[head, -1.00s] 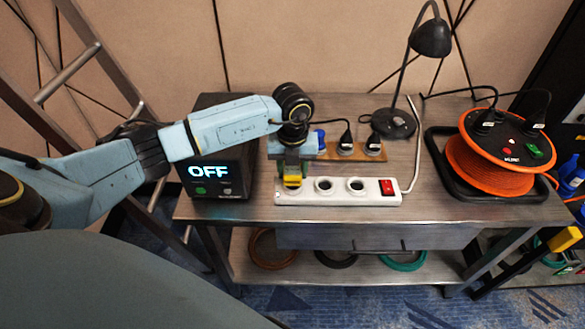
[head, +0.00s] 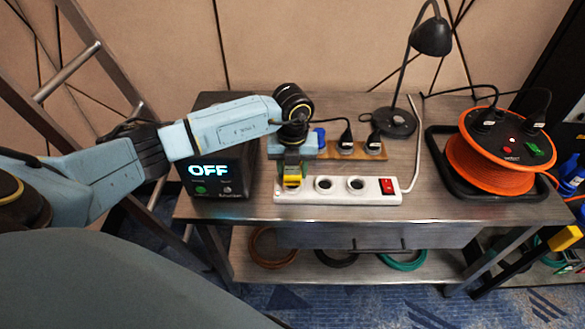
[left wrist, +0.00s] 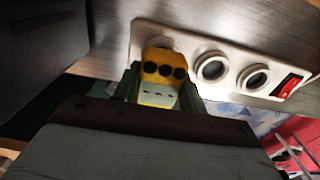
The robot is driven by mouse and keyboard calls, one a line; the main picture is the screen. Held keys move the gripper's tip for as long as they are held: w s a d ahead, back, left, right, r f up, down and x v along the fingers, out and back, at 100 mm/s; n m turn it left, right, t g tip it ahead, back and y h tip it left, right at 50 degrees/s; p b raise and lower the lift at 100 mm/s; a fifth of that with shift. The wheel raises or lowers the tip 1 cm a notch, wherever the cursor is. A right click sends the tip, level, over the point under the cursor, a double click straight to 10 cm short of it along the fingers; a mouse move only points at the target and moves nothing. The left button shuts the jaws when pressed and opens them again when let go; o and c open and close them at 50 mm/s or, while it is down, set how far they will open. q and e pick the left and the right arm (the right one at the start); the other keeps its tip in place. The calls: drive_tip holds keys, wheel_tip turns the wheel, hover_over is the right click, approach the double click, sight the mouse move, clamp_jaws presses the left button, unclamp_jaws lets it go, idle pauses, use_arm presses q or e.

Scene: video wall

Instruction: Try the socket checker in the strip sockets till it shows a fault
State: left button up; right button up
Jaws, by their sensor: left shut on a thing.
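My left gripper (head: 291,176) is shut on the yellow socket checker (head: 292,182), over the leftmost socket of the white power strip (head: 340,197). In the left wrist view the checker (left wrist: 162,72) sits between the fingers (left wrist: 155,90) at that socket, and its three round lights look dark. I cannot tell whether it is fully seated. The middle socket (left wrist: 212,68) and right socket (left wrist: 254,78) are empty. The red switch (head: 387,186) is at the strip's right end. My right gripper is not in view.
A black box reading OFF (head: 222,171) stands left of the strip. Behind the strip is a wooden board (head: 374,150) with plugs. A black lamp (head: 394,122) and an orange cable reel (head: 490,165) stand to the right. Coiled cables (head: 402,260) lie on the lower shelf.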

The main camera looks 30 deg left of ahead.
use_arm(q)
drive_tip(key=shift+f, duration=0.2)
drive_tip(key=shift+f+b, duration=0.6)
drive_tip(key=shift+f, duration=0.1)
idle(0.3)
drive_tip(key=o, duration=1.6)
drive_tip(key=shift+r, duration=0.1)
drive_tip(key=shift+r+p, duration=2.5)
drive_tip(key=shift+r, duration=0.45)
